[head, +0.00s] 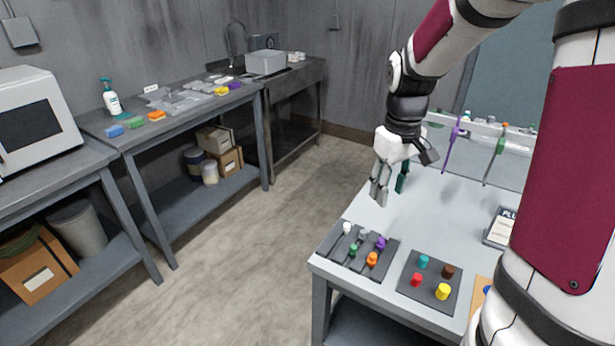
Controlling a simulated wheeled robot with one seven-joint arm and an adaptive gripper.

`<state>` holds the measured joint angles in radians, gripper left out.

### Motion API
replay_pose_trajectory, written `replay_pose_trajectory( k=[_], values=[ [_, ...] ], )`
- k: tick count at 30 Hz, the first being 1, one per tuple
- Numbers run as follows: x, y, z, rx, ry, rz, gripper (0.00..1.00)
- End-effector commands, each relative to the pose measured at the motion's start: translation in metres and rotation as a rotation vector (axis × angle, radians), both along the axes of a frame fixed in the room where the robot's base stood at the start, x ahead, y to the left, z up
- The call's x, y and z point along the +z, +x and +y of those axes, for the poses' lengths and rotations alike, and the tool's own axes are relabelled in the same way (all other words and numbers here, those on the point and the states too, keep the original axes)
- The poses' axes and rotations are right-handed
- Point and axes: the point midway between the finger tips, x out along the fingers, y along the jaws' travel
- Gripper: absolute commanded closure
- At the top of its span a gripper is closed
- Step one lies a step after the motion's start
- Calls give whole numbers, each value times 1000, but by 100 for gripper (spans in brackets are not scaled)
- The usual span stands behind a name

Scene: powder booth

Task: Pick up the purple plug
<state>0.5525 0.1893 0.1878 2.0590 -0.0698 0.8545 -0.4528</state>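The purple plug (381,242) stands upright at the back right of a dark grey grooved rack (337,257) on the light grey table. A white plug (347,228), a green plug (353,250) and an orange plug (372,259) share the rack. Several small grey pieces also sit there. My gripper (379,195) points down above the table, beyond the rack and clear of the purple plug. Its fingers look apart with nothing between them, though they are small here.
A second dark board (413,291) holds teal, red, brown and yellow plugs right of the rack. Purple (452,143) and green (498,146) hanging pieces and a labelled box (499,229) are farther back. A bench (180,110) stands left across the floor.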

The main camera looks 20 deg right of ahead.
Motion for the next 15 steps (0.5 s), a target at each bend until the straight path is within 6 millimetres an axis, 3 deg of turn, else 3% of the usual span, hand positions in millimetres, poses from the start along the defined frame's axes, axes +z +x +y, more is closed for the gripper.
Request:
replay_pose_trajectory(
  k=[1, 6, 15],
  values=[
    [-13, 5, -8, -1, 12, 15, 61],
    [-33, 11, -20, 9, 31, 34, 61],
    [-81, 11, -20, 11, 35, 39, 61]
  ],
)
